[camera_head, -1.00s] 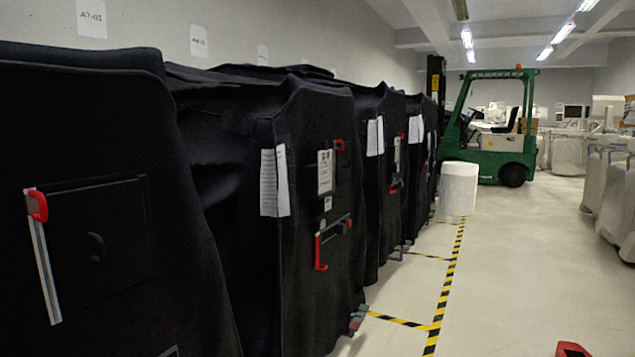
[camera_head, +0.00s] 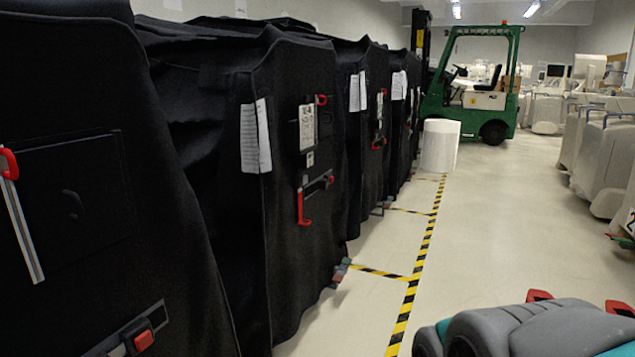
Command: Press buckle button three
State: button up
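Black-covered carts stand in a row on the left. The nearest cart (camera_head: 80,235) has a dark strap buckle with a square red button (camera_head: 143,340) low on its front. A red-topped grey strip (camera_head: 22,222) is at its left. The second cart (camera_head: 235,215) has a red clip (camera_head: 321,100) at the top and a dark bar with a red hanging handle (camera_head: 303,207) lower down. No number shows on the buckles, so I cannot tell which is three. My gripper (camera_head: 580,302) is at the bottom right, over the floor, apart from the carts. Two red pieces show beyond its grey body; its fingers are mostly hidden.
Yellow-black floor tape (camera_head: 425,255) runs along the carts. The pale aisle floor (camera_head: 500,210) is clear. A white cylinder (camera_head: 440,146) and a green forklift (camera_head: 475,90) stand at the far end. Grey-white equipment (camera_head: 605,165) lines the right side.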

grip_shut()
dwell(1.6)
